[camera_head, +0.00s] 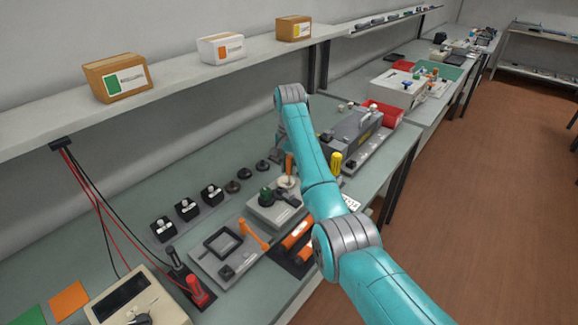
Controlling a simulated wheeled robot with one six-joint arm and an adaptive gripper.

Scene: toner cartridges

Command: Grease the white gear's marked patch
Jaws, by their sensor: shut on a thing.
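A small whitish round part (288,182), which looks like the white gear, sits at the back of a light grey fixture (272,213). A thin upright orange-brown piece (289,163) shows just above it. I cannot tell whether they touch. The marked patch cannot be made out. A dark green knob-like part (265,195) is on the fixture's left side. My turquoise arm reaches up from the lower right and bends down at its grey wrist joint. My gripper is hidden behind my forearm, so its fingers and anything in them do not show.
A grey tray fixture with an orange lever (254,235) and orange cylinders (298,235) stand in front. Several black blocks (187,208) line the back. A grey machine (352,135) and a yellow-handled tool (335,162) are to the right. A shelf with boxes (118,78) hangs above.

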